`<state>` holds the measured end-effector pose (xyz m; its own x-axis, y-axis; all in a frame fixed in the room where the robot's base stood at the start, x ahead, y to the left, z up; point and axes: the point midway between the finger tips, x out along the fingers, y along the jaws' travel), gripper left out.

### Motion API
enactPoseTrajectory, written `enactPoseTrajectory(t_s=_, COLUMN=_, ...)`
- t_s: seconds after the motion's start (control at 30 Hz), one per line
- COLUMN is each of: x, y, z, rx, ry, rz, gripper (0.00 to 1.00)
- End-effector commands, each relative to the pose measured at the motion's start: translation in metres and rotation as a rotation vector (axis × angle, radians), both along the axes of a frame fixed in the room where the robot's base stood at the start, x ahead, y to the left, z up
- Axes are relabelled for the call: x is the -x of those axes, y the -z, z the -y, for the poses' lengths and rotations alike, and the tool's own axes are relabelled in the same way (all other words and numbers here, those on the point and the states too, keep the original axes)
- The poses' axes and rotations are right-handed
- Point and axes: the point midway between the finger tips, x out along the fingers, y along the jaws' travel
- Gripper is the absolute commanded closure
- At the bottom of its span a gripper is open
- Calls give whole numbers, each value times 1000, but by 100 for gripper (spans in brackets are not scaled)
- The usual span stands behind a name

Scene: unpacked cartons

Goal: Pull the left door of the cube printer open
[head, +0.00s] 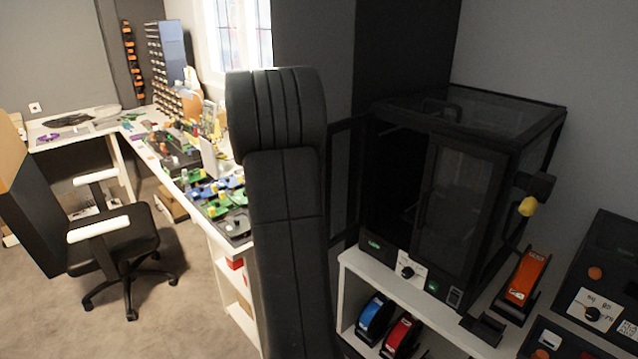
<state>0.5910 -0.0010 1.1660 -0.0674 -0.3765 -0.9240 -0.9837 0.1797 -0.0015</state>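The cube printer (540,125) is a black box with see-through panels on a white shelf at the right of the head view. Its left door (346,180) stands swung out to the left, its outer edge close to or behind my arm in the picture. The left half of the front is an open dark gap. The right door (458,200) is shut, with an upright handle along its left edge. My dark arm rises through the middle of the view and hides what is behind it. My gripper is not in view, so any contact with the door cannot be told.
An orange item (527,275) stands right of the printer. A cluttered bench (150,150) and an office chair (110,240) are at left, with open floor around the chair.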

Motion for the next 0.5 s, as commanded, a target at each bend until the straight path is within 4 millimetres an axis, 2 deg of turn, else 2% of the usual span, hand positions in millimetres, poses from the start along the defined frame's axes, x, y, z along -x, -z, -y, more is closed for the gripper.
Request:
enactPoseTrajectory(t_s=0.27, x=0, y=-1, z=-1, rx=0, ry=0, rz=0, gripper=68)
enactPoseTrajectory(t_s=0.37, x=-1, y=-9, z=-5, rx=-1, ry=-1, rz=2, gripper=68)
enactPoseTrajectory(t_s=0.5, x=-3, y=-32, z=-14, rx=-1, ry=-2, rz=4, gripper=68)
